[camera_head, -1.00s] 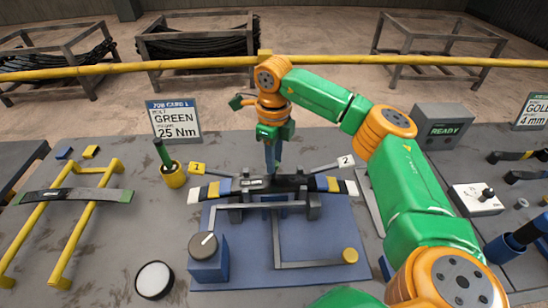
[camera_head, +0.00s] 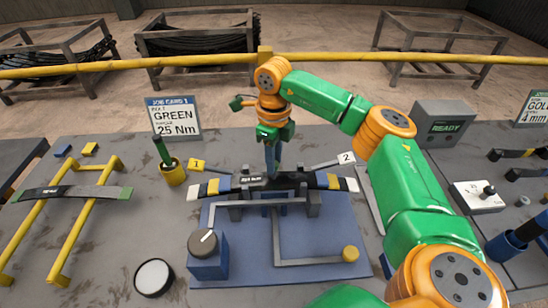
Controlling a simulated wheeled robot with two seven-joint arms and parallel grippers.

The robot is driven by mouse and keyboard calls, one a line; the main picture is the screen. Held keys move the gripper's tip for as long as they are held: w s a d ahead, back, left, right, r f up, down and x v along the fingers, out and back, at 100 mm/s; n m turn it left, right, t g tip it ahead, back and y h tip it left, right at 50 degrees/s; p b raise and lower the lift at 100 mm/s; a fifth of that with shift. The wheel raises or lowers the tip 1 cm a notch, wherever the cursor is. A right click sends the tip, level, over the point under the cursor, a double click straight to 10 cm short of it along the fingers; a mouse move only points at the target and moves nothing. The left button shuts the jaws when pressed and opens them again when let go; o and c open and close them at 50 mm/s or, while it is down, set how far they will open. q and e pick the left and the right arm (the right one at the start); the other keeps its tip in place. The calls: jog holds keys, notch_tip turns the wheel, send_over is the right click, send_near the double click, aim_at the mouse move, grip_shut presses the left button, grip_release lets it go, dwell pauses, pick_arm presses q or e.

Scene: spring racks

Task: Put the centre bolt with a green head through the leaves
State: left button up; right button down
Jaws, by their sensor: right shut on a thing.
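My right gripper (camera_head: 272,162) points straight down over the middle of the leaf stack (camera_head: 325,181). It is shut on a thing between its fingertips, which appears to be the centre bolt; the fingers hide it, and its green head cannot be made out. The dark leaves, with yellow, blue and white bands near their ends, lie across a grey fixture (camera_head: 314,203) on a blue base plate (camera_head: 320,234). Whether the bolt is in the leaves' hole cannot be told. My left gripper is not in view.
A yellow cup (camera_head: 173,174) with a green stick stands left of the leaves. A yellow rack (camera_head: 77,225) carries another leaf (camera_head: 75,193). A blue box with a knob (camera_head: 208,263) stands front left on the plate. A job card (camera_head: 174,118) reads GREEN, 25 Nm. A grey box (camera_head: 445,127) reads READY.

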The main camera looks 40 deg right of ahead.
jog(key=shift+f, duration=0.4)
jog(key=shift+c, duration=0.3)
grip_release()
notch_tip(320, 180, up, 5)
jog(key=p, duration=0.4)
jog(key=shift+f, duration=0.1)
jog(key=shift+r, duration=1.15)
jog(key=shift+s+f, duration=0.1)
